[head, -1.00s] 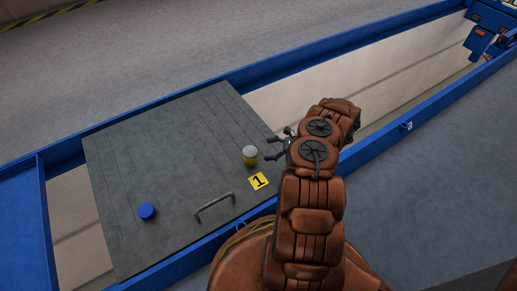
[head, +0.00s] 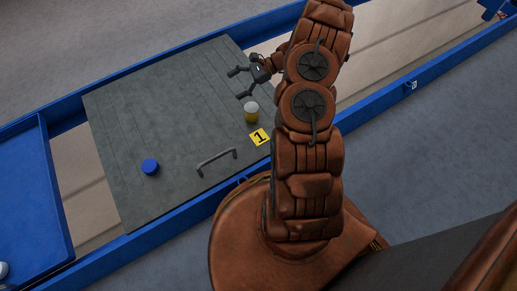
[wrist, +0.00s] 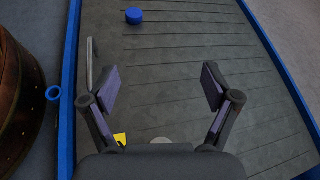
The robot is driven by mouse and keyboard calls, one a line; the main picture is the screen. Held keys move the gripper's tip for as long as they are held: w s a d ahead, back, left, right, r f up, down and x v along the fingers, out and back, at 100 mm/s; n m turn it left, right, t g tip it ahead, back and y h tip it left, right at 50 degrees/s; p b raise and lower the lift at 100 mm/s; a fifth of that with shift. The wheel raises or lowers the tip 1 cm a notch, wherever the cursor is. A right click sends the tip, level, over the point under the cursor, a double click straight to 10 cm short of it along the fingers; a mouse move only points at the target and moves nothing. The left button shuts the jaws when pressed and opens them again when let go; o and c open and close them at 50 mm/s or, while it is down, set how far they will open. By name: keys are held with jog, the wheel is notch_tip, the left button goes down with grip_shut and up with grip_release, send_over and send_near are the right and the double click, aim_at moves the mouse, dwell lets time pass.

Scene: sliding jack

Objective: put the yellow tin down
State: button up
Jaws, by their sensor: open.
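The yellow tin (head: 251,113), with a pale top, stands upright on the grey slatted board (head: 170,110), near the yellow label marked 1 (head: 260,137). My gripper (head: 236,84) is open and empty, apart from the tin and beyond it in the head view. In the wrist view my gripper (wrist: 160,88) has its fingers spread wide with only bare board between them. A small pale round edge (wrist: 161,140) at the bottom of that view, mostly hidden by the gripper body, looks like the top of the tin.
A blue round object (head: 150,166) sits on the board left of the grey handle (head: 217,160). Blue rails (head: 370,116) border the board, with an open gap to its right. The board's far left part is clear.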

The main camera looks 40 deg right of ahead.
jog(key=s+a+r+n+g+h, duration=0.2)
jog(key=s+a+r+n+g, duration=0.3)
jog(key=a+r, duration=0.45)
jog(key=s+a+r+n+g+h, duration=0.1)
jog(key=s+a+r+n+g, duration=0.2)
jog(key=s+a+r+n, duration=0.55)
jog(key=s+r+n+h, duration=0.2)
jog(key=s+n+h, duration=0.1)
jog(key=s, duration=0.8)
jog(key=s+r+n+h, duration=0.3)
jog(key=s+h, duration=0.3)
jog(key=s, duration=0.6)
jog(key=shift+d, duration=0.25)
jog(key=shift+r, duration=0.1)
notch_tip(320, 180, up, 42)
jog(key=t+p, duration=0.1)
jog(key=p, duration=3.8)
jog(key=shift+f+p, duration=0.25)
jog(key=shift+p, duration=0.05)
